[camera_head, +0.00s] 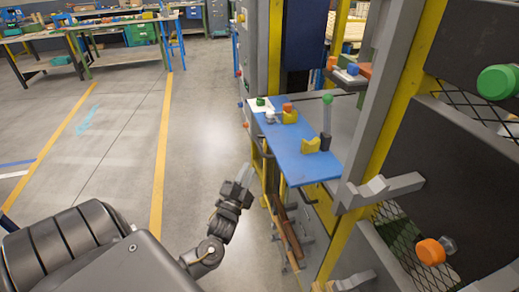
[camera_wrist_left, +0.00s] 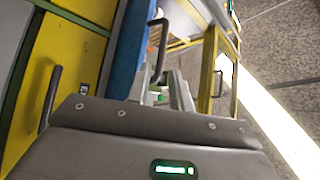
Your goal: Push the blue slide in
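The blue slide (camera_head: 295,150) is a flat blue board jutting out from the machine frame in the head view. A white pad and small yellow, grey, green and orange pieces stand on it. A dark handle (camera_head: 262,146) shows at its left edge. In the wrist view the slide is a blue strip (camera_wrist_left: 130,45), with a black handle (camera_wrist_left: 160,45) beside it. My left gripper (camera_head: 246,172) is left of the slide, apart from it, its fingers close together and seemingly empty. Its fingers also show in the wrist view (camera_wrist_left: 163,90). My right gripper is out of view.
A yellow and grey machine frame (camera_head: 375,150) rises at the right, with a green knob (camera_head: 497,82) and an orange knob (camera_head: 431,252). Grey brackets stick out from it. The floor (camera_head: 115,150) at the left is clear. Workbenches (camera_head: 110,28) stand far back.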

